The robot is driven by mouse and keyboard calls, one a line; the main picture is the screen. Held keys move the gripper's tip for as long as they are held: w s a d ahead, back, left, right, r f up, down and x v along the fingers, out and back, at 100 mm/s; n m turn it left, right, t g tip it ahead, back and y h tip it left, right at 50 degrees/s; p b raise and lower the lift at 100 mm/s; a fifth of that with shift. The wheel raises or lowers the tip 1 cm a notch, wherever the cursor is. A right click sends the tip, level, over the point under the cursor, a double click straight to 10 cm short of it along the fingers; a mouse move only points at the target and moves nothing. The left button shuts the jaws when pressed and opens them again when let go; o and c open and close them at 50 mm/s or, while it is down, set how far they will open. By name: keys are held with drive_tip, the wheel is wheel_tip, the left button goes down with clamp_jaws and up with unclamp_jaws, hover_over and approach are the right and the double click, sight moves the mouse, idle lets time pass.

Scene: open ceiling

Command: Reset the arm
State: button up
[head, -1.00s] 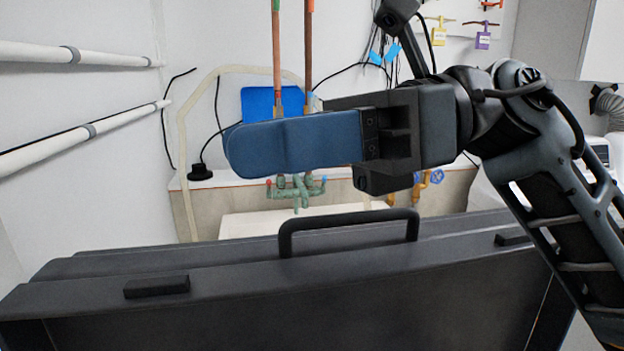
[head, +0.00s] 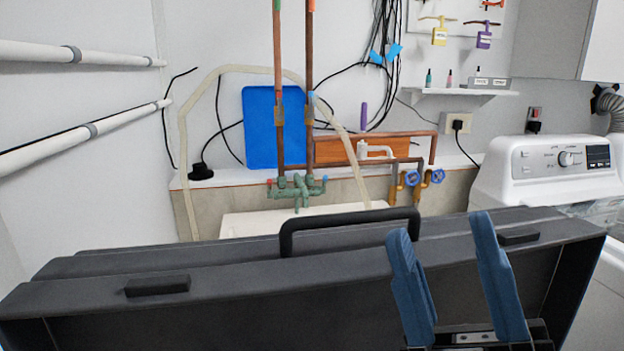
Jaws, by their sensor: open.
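My gripper (head: 447,232) is low at the right of centre in the head view, its two blue fingers pointing up and spread apart. Nothing is between the fingers. They stand in front of a large dark grey case (head: 240,290) with a black handle (head: 350,218) on top. Whether the fingers touch the case cannot be told. The rest of my arm is below the picture.
Behind the case are green valves (head: 297,187), copper pipes (head: 308,90) and a blue panel (head: 262,127) at the wall. A white washing machine (head: 540,170) stands at the right. White pipes (head: 85,132) run along the left wall. The space above the case is clear.

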drive_tip(key=s+d+f+m+h, duration=0.4)
drive_tip(key=f+m+h, duration=0.5)
drive_tip(key=m+h, duration=0.1)
drive_tip(key=s+d+f+m+h, duration=0.3)
drive_tip(key=s+f+m+h, duration=0.2)
drive_tip(key=f+m+h, duration=0.45)
drive_tip(key=s+d+f+m+g, duration=0.1)
drive_tip(key=s+d+f+g, duration=0.2)
drive_tip(key=s, duration=0.4)
drive_tip(key=s+d+f+m+g, duration=0.1)
drive_tip(key=s+d+f+g, duration=0.2)
drive_tip(key=s+f+g, duration=0.2)
drive_tip(key=s+h, duration=0.1)
drive_tip(key=s, duration=0.1)
drive_tip(key=shift+s+f, duration=0.3)
drive_tip(key=shift+f, duration=0.1)
